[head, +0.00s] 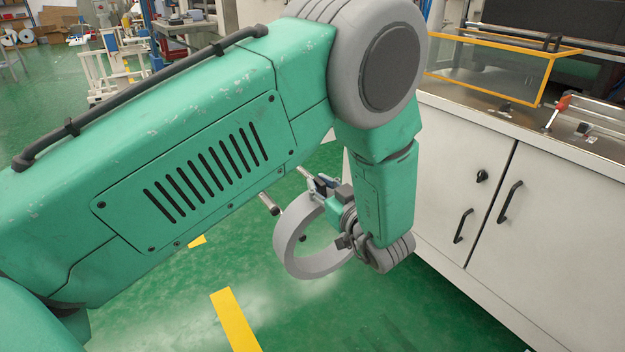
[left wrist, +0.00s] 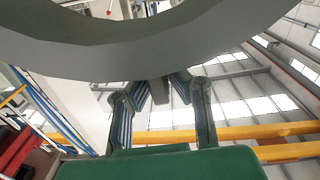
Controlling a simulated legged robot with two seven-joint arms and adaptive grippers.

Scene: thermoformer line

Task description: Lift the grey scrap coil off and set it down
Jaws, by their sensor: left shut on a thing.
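The grey scrap coil (head: 287,238) is a wide, thin-walled grey ring. It hangs tilted below my left forearm in the head view, with green floor showing through and around it. My left gripper (head: 322,187) is at the coil's upper right side and shut on its wall. In the left wrist view the coil (left wrist: 130,62) arches across the top, with the fingers of my left gripper (left wrist: 160,90) meeting at its lower edge. The exact contact is partly hidden in the head view. My right gripper is not in view.
A short grey rod (head: 268,203) sticks out just left of the coil; its base is hidden behind my arm. A white cabinet (head: 440,175) with black handles stands close on the right, under an orange-framed guard (head: 545,80). Yellow floor marking (head: 235,320) lies on open green floor.

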